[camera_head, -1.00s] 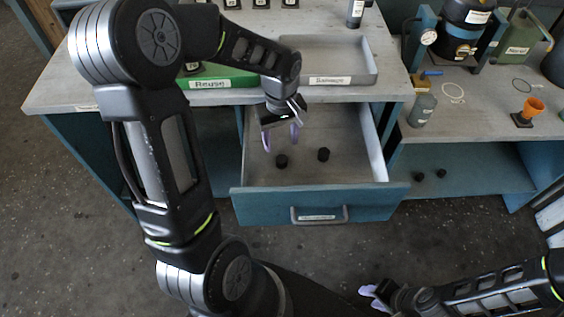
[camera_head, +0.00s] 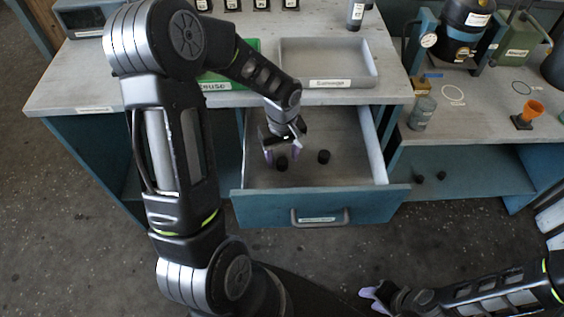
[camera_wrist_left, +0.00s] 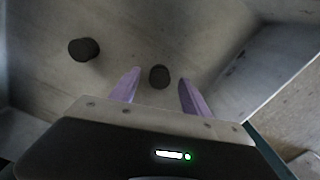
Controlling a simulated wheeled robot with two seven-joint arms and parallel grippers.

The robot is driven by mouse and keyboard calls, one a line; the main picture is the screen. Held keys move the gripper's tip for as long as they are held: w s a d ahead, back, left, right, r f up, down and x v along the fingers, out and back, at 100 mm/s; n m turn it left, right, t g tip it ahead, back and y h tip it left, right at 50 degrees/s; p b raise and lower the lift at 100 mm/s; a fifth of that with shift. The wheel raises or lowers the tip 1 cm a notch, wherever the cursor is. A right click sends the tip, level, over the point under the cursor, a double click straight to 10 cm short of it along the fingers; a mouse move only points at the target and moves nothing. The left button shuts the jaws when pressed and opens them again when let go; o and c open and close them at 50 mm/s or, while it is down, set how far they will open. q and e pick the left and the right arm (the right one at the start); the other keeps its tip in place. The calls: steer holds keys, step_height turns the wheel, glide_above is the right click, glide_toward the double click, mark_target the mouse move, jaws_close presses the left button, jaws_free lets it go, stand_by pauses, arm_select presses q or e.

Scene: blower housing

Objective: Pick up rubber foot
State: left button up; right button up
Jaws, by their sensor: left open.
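Two black rubber feet stand in the open drawer (camera_head: 350,175). The left-hand rubber foot (camera_head: 282,164) is close to my left gripper (camera_head: 283,157). The other rubber foot (camera_head: 324,157) stands a little to its right. My left gripper is open, its purple fingers pointing down into the drawer. In the left wrist view, one foot (camera_wrist_left: 159,76) appears in the gap between the fingertips (camera_wrist_left: 158,82), with no visible contact. The second foot (camera_wrist_left: 84,49) is off to the upper left. My right gripper (camera_head: 374,294) is low in the head view, away from the drawer; its opening is unclear.
The drawer's front (camera_head: 320,206) and side walls surround the feet. A grey tray (camera_head: 328,84) and a partly hidden green tray (camera_head: 236,76) sit on the bench above. Two small black pieces (camera_head: 430,177) lie on the lower shelf at right.

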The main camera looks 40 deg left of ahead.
arm_select(q)
steer(key=shift+f, duration=0.85)
jaws_close()
stand_by(0.3)
